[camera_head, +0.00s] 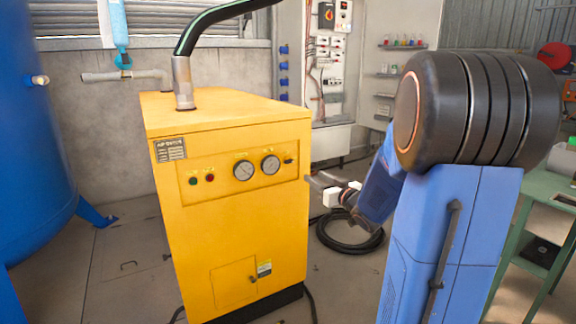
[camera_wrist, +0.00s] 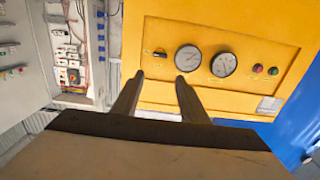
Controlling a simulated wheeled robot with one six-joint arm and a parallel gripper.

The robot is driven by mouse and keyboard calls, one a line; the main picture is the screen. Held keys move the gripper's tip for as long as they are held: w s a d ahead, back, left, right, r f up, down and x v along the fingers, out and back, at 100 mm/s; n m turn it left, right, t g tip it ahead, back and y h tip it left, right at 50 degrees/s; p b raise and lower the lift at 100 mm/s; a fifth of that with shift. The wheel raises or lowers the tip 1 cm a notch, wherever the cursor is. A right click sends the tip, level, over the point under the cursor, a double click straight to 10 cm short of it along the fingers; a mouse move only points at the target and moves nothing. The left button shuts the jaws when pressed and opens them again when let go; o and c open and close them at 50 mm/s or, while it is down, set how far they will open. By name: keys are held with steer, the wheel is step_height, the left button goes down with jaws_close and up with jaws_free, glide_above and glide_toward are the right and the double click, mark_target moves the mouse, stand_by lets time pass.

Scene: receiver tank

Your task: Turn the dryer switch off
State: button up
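The yellow dryer (camera_head: 225,240) stands in the middle of the head view. Its front panel carries two round gauges and a small dark switch (camera_head: 289,161) at the right end. In the wrist view, where the panel appears turned around, the switch (camera_wrist: 159,53) is left of the gauges. Its on or off position is too small to tell. My gripper (camera_head: 309,181) is just right of the dryer's front. In the wrist view its two fingers (camera_wrist: 160,77) are apart with nothing between them. The switch appears just beyond the fingertips, and no contact shows.
A green light (camera_head: 193,181) and a red light (camera_head: 210,177) sit at the panel's left. A blue tank (camera_head: 35,150) stands at the left. An open electrical cabinet (camera_head: 328,60) is behind. A black hose coil (camera_head: 350,235) lies on the floor. A green table (camera_head: 545,190) is at the right.

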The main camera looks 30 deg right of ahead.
mark_target(290, 161)
steer(key=w, duration=1.6)
steer(key=shift+w+a, duration=0.3)
steer(key=shift+w, duration=0.1)
steer(key=c, duration=0.8)
